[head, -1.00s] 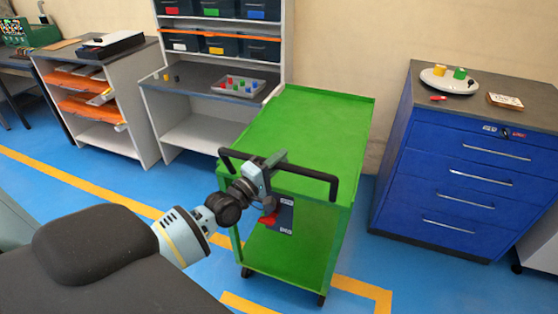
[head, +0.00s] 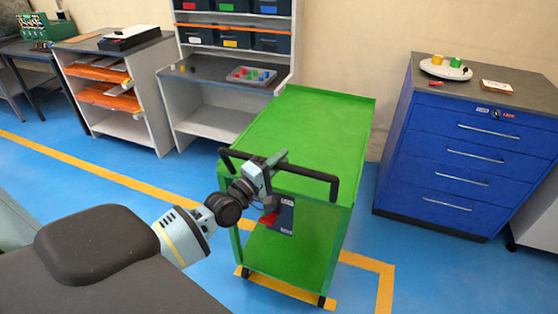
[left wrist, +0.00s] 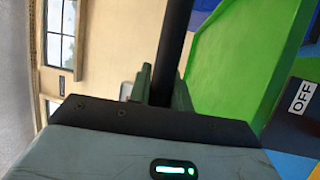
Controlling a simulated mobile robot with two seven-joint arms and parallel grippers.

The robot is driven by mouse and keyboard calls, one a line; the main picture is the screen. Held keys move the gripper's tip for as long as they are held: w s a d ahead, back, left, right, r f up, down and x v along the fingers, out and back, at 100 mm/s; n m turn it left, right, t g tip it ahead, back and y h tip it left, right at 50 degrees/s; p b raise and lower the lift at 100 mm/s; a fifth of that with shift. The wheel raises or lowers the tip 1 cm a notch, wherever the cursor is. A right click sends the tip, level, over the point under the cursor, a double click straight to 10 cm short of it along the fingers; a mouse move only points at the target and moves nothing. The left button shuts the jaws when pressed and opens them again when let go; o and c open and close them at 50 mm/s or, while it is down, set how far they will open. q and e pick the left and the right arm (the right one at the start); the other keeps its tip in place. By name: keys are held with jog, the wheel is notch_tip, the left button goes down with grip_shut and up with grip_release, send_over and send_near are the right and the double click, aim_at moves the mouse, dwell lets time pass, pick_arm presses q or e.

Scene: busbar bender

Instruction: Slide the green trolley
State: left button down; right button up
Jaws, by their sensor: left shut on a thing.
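The green trolley (head: 312,125) stands in the middle of the head view, with a bare green top, a lower shelf and dark castors. Its black handle (head: 322,177) runs across the near end. My left gripper (head: 268,164) is at the handle, left of its middle, and is shut on it. In the left wrist view, the dark handle bar (left wrist: 176,45) passes between the fingers of the left gripper (left wrist: 160,88), with the green top to its right. My right gripper is not in view.
A blue drawer cabinet (head: 455,160) stands to the right of the trolley, with blue floor between. A grey shelf unit (head: 215,122) with bins and a tray (head: 251,76) stands behind left. A yellow floor line (head: 385,290) runs around the trolley's near end.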

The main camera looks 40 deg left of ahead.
pick_arm(q)
jog(key=shift+s, duration=0.3)
jog(key=shift+d, duration=0.1)
jog(key=c, duration=1.3)
grip_release()
